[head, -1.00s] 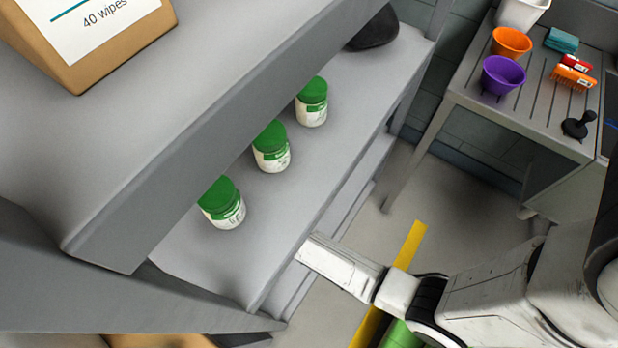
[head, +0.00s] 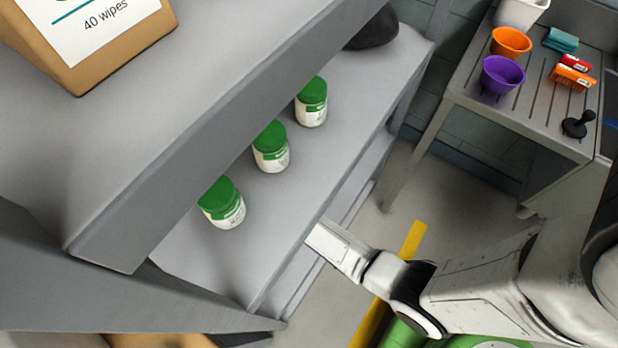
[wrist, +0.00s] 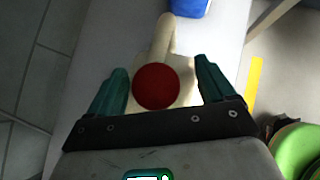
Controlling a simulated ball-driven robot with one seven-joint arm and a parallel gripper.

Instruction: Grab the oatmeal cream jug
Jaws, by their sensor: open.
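In the wrist view, a cream-coloured jug with a round red cap (wrist: 156,87) stands on a light grey surface. A pale elongated part of it reaches up in the picture from the cap. My gripper (wrist: 161,68) is open, with one green finger on each side of the jug. I cannot tell whether either finger touches it. In the head view the fingers do not show; my white arm ends at the shelf edge, and the jug is not seen there.
Several green-lidded jars (head: 270,147) stand on a grey shelf (head: 330,150) in the head view. A blue object (wrist: 188,7) lies beyond the jug. A side table (head: 470,92) holds a purple bowl (head: 503,75). Open floor with a yellow stripe lies between.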

